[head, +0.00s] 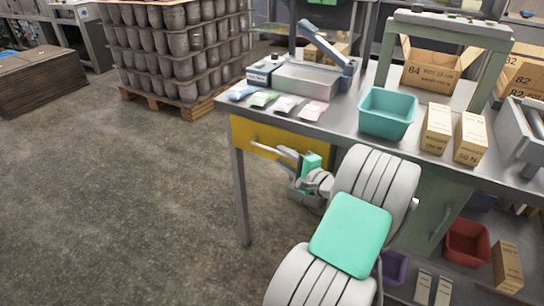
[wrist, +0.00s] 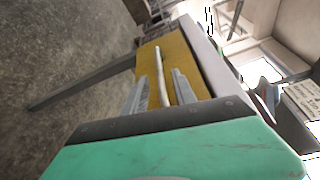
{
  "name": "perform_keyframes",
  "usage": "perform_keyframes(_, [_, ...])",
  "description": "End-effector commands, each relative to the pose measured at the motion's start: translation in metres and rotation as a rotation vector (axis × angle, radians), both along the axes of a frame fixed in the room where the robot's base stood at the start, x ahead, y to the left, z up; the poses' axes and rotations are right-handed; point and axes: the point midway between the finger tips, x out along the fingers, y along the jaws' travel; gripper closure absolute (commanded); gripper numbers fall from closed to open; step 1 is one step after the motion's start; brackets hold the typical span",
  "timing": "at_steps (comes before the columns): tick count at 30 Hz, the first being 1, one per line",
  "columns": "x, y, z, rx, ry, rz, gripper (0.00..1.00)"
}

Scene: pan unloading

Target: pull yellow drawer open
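The yellow drawer (head: 262,133) sits under the left part of the grey workbench top, its front looking flush with the bench. It also fills the middle of the wrist view (wrist: 185,62). Its pale bar handle (head: 262,147) runs along the front and shows in the wrist view (wrist: 158,68). My gripper (head: 290,155) is at the right part of the handle. In the wrist view the two grey fingers (wrist: 160,84) are apart, one on each side of the bar, with gaps visible. Whether either finger touches the bar is unclear. My arm hides the drawer's right end.
On the workbench (head: 340,125) stand a teal bin (head: 387,113), small cartons (head: 436,129), several coloured packets (head: 265,99) and a sealing machine (head: 306,77). A bench leg (head: 241,195) stands left of my gripper. Floor (head: 130,200) to the left is clear.

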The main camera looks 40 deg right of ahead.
Motion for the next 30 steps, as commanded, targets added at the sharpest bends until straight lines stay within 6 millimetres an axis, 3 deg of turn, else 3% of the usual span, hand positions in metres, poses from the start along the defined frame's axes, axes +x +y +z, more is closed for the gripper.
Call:
perform_keyframes(3, [0.025,0.001,-0.003,-0.002,0.002,0.007,0.67])
perform_keyframes(9, [0.054,-0.001,-0.005,-0.003,0.002,0.004,0.67])
perform_keyframes(18, [0.060,-0.001,-0.004,-0.004,0.004,0.003,0.67])
perform_keyframes(30, [0.059,-0.001,-0.004,-0.005,0.004,0.003,1.00])
